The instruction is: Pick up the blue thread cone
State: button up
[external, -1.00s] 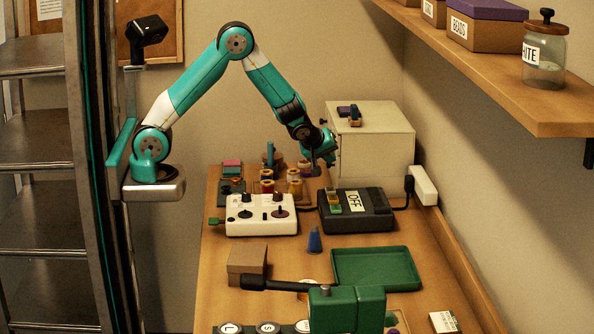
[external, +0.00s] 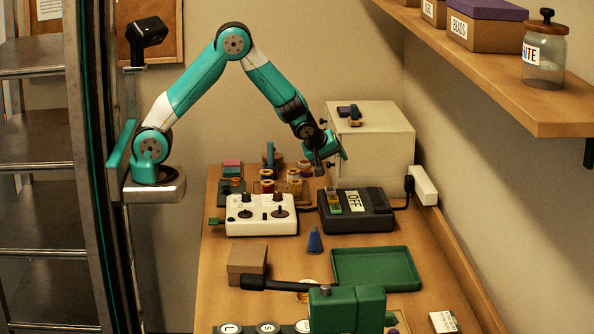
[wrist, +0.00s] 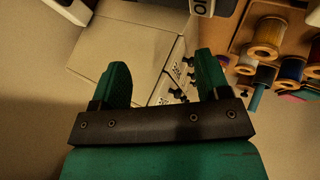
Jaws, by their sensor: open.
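The blue thread cone (external: 315,240) stands upright on the wooden table in the external view, between the white control box and the green tray. It cannot be made out in the wrist view. My gripper (external: 330,167) is above the far part of the table, in front of the cream cabinet and well behind the cone. In the wrist view my gripper (wrist: 164,72) has its two green fingers spread apart with nothing between them.
A white control box (external: 245,228) and a black box marked OFF (external: 375,220) stand behind the cone. The green tray (external: 400,285) is at its right front. Thread spools (wrist: 265,35) and the cream cabinet (wrist: 130,50) show near my gripper. A green machine (external: 345,310) stands in front.

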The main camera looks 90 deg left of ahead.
jog(key=s+d+n+g+h+b, duration=0.1)
jog(key=d+g+h+b, duration=0.25)
jog(key=d, duration=1.15)
notch_tip(320, 180, up, 4)
jog(key=g+h, duration=0.2)
jog(key=g, duration=0.1)
send_over(315, 231)
jog(key=a, duration=0.1)
jog(key=f, duration=0.3)
jog(key=f+p, duration=0.1)
jog(key=f, duration=0.7)
jog(key=shift+w+a+f+p, duration=0.1)
jog(key=shift+w+f+p, duration=0.1)
jog(key=shift+w+p, duration=0.15)
jog(key=shift+s+f+p, duration=0.2)
jog(key=shift+f+p, duration=0.25)
jog(key=shift+f, duration=0.95)
jog(key=shift+s+f+p, duration=0.15)
jog(key=shift+f+p, duration=0.25)
jog(key=shift+f, duration=0.95)
jog(key=c, duration=1)
